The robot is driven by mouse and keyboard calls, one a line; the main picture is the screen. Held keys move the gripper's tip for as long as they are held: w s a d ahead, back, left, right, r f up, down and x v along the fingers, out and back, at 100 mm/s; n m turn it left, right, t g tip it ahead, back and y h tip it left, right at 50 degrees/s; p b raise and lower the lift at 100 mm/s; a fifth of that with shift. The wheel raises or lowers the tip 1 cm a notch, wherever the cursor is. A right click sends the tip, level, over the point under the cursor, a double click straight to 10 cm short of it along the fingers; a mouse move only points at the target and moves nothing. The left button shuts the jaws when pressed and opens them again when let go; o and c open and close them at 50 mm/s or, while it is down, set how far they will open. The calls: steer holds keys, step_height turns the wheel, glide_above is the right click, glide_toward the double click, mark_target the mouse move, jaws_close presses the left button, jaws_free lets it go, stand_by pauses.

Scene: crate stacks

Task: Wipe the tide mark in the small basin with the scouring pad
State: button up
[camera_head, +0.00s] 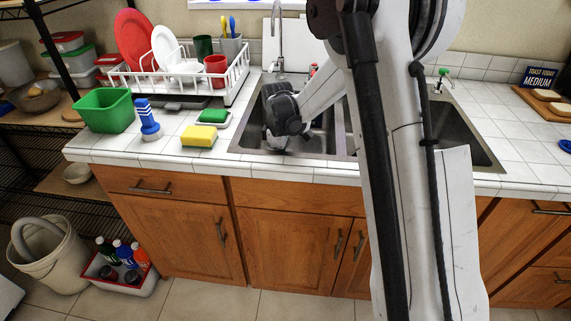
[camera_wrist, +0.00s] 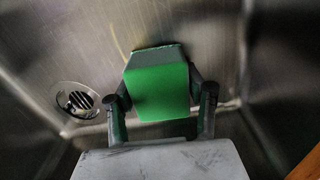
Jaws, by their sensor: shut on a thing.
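My gripper (camera_wrist: 160,92) is shut on a green block, which I take to be the scouring pad (camera_wrist: 160,102). A finger lies on each side of it, and a dark edge shows at its far end. A faint yellowish streak (camera_wrist: 118,45) on the steel left of the pad may be the tide mark. In the head view my wrist reaches into the left, small basin (camera_head: 321,142), and the pad is hidden.
A drain (camera_wrist: 77,100) lies left of my gripper. On the counter left of the sink are a yellow sponge (camera_head: 199,136), a green pad on a white dish (camera_head: 213,115), a blue brush (camera_head: 147,120), a green tub (camera_head: 104,111) and a dish rack (camera_head: 238,78). A faucet (camera_head: 279,45) stands behind.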

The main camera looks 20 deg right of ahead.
steer(key=shift+w+a, duration=0.2)
steer(key=shift+a, duration=0.25)
steer(key=shift+a+r, duration=0.15)
steer(key=shift+r, duration=0.2)
step_height(320, 180, up, 3)
steer(key=shift+s+f+p, duration=0.1)
steer(key=shift+f+p, duration=0.05)
steer(key=shift+p, duration=0.5)
steer(key=shift+r+p, duration=1.2)
steer(key=shift+r, duration=1.3)
